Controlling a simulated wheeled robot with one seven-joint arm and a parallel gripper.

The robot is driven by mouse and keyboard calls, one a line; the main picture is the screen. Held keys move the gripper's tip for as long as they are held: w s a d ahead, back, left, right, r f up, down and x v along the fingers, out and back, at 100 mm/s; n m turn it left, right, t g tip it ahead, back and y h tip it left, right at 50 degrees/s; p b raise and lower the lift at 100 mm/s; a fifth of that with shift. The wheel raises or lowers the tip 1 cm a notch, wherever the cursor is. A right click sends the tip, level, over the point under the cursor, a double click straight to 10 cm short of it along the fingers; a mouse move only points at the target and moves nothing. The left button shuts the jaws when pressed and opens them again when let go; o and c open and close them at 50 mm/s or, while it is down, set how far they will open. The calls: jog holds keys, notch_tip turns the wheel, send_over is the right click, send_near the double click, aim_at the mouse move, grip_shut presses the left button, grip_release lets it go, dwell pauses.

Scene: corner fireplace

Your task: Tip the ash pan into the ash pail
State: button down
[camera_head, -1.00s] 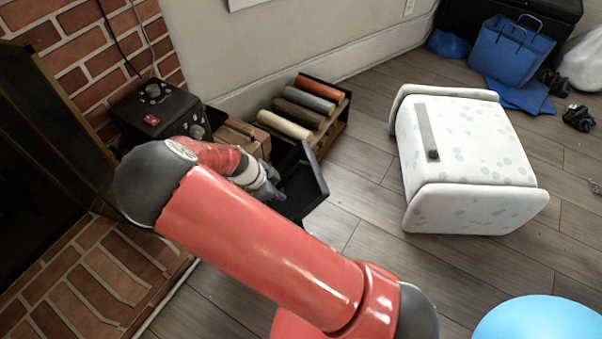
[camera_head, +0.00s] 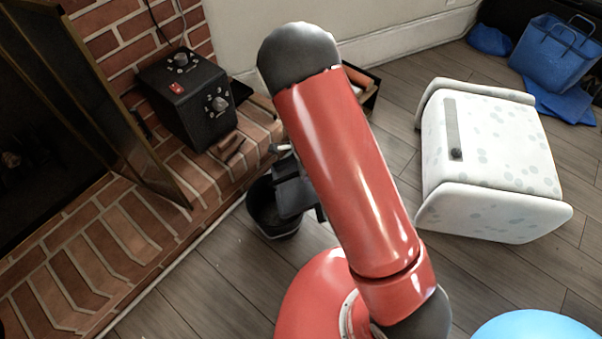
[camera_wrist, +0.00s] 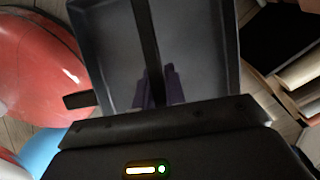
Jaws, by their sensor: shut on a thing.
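The ash pail (camera_head: 262,212) is a dark round bucket on the wooden floor beside the brick hearth. The ash pan (camera_head: 292,194), a dark tray, is over the pail's right side, partly hidden by my arm; I cannot tell whether they touch. In the wrist view the pan (camera_wrist: 112,55) fills the upper middle, with a dark bar running across its grey surface. My gripper (camera_wrist: 160,88) is shut on the pan, its fingers at the pan's near edge. Any ash is not visible, and I cannot clearly make out the pail in the wrist view.
A black box with knobs (camera_head: 190,100) stands on the brick hearth (camera_head: 130,235), beside an open fireplace screen (camera_head: 125,110). A white spotted ottoman (camera_head: 500,150) and a pale blue round object (camera_head: 540,325) are at right.

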jog(key=shift+w+d+f+g+y+b, duration=0.25)
jog(key=shift+f+y+b, duration=0.5)
jog(key=shift+b, duration=1.65)
jog(key=shift+s+d+f+g+y+b, duration=0.1)
jog(key=shift+d+f+y+b, duration=0.45)
jog(key=shift+b, duration=1.9)
jog(key=shift+w+d+f+g+y+b, duration=0.15)
jog(key=shift+f+y+b, duration=0.8)
jog(key=shift+b, duration=1.45)
notch_tip(320, 180, up, 6)
jog(key=p, duration=0.5)
jog(key=shift+s+a+r, duration=0.1)
jog(key=shift+r, duration=0.15)
